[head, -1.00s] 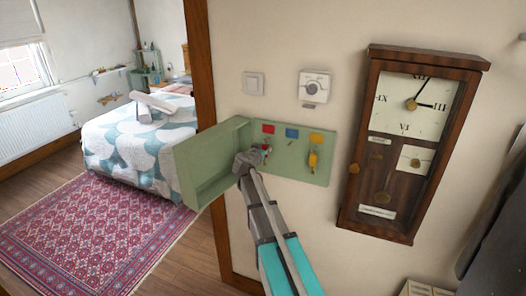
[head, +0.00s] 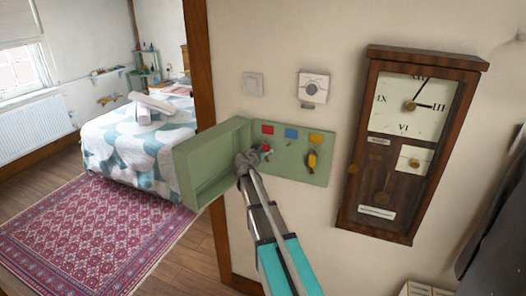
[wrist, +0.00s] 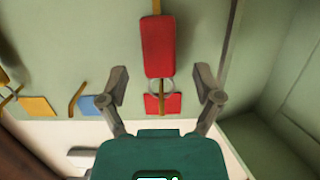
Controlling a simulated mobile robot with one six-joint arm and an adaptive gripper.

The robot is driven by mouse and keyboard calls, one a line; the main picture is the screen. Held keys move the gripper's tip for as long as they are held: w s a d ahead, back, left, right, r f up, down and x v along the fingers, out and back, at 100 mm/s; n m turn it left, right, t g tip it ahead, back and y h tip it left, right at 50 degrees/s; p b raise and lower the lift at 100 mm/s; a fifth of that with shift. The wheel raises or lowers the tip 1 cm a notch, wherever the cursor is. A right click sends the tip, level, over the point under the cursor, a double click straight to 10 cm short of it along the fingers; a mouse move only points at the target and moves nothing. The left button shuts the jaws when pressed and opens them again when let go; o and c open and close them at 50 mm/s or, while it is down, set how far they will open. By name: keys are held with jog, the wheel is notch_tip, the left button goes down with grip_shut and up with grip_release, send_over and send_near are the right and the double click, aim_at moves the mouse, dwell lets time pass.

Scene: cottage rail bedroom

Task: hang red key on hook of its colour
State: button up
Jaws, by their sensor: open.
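The red key (wrist: 158,45) shows in the wrist view, which looks upside down, with its ring at the brass hook by the red label (wrist: 163,104). The ring appears to be around that hook. In the head view the red label (head: 267,129) is the leftmost in the green key cabinet (head: 213,160), and the red key is partly hidden by my gripper (head: 250,157). My gripper (wrist: 163,84) is open, its fingers apart on either side of the ring and touching neither ring nor key.
The blue label (head: 292,133) has an empty hook (wrist: 77,97). A yellow key (head: 312,160) hangs below the yellow label (head: 315,138). The cabinet's open door stands left of my gripper. A wall clock (head: 410,140) hangs at the right.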

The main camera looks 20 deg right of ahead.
jog(key=shift+s+r, duration=0.1)
dwell(0.3)
jog(key=shift+s+a+r+p, duration=0.3)
jog(key=shift+a+r+p, duration=0.05)
jog(key=shift+p, duration=0.1)
jog(key=shift+s+a+r, duration=0.1)
jog(key=shift+s+a, duration=0.15)
jog(key=shift+s, duration=0.05)
jog(key=f+v, duration=0.2)
jog(key=v, duration=0.6)
jog(key=s+a+f+g+y+b, duration=0.2)
jog(key=s+a+f+y, duration=0.1)
jog(key=a+f, duration=0.4)
jog(key=s+a+f+n+g+y+b, duration=0.1)
jog(key=s+a+f+g+y, duration=0.2)
jog(key=s+a+f, duration=0.3)
jog(key=shift+s+a+f+b, duration=0.4)
jog(key=shift+a+f, duration=0.25)
jog(key=shift+a, duration=0.8)
